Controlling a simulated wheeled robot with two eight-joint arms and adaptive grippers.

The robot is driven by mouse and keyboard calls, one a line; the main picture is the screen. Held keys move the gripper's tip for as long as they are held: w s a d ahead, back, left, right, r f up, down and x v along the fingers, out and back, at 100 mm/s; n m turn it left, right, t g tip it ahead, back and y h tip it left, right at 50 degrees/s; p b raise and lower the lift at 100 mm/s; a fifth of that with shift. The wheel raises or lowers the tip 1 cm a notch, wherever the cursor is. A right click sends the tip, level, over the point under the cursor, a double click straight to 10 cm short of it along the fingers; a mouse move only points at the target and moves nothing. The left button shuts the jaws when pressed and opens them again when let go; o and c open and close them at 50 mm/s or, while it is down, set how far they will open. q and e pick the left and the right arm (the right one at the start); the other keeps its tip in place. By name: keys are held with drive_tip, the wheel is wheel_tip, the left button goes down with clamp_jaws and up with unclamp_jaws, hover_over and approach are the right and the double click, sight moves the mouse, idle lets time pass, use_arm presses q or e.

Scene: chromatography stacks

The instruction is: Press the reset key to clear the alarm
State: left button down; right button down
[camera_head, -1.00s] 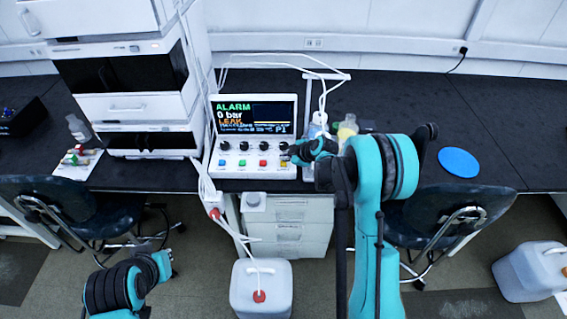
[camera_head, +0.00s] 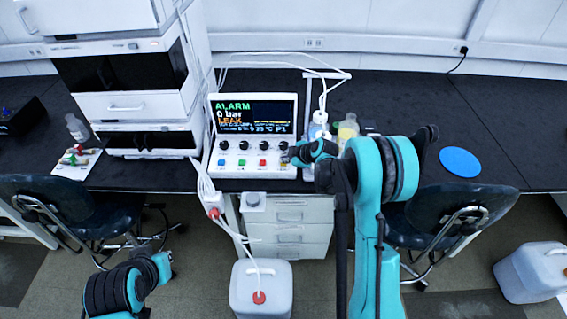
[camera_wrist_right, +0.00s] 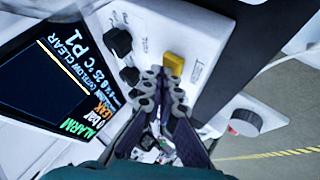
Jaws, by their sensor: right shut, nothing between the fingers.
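The control unit (camera_head: 262,172) is a white box on the black bench. Its screen (camera_head: 254,112) reads "ALARM", "0 bar" and "LEAK". Below are black knobs and a row of coloured keys, among them a blue key (camera_head: 221,162) and a red key (camera_head: 263,163). In the right wrist view a yellow key (camera_wrist_right: 173,63) stands just beyond my right gripper (camera_wrist_right: 162,76), whose fingers are shut and empty. I cannot tell whether they touch it. Key labels are too small to read. My right gripper (camera_head: 291,154) covers the panel's right end. My left gripper (camera_head: 166,264) is low at left, its fingers unclear.
Bottles (camera_head: 347,131) stand right of the unit, behind my right arm. A white instrument stack (camera_head: 125,107) stands close on its left. Cables hang over the bench's front edge to a white canister (camera_head: 262,287).

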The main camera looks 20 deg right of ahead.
drive_tip(key=shift+f+b, duration=0.3)
drive_tip(key=shift+f, duration=0.05)
drive_tip(key=shift+r, duration=0.1)
idle(0.4)
drive_tip(key=shift+r+p, duration=0.6)
drive_tip(key=shift+r, duration=0.25)
drive_tip(key=shift+r, duration=0.1)
wheel_tip(320, 180, up, 5)
drive_tip(key=p, duration=0.3)
drive_tip(key=shift+f, duration=0.2)
drive_tip(key=shift+r, duration=0.15)
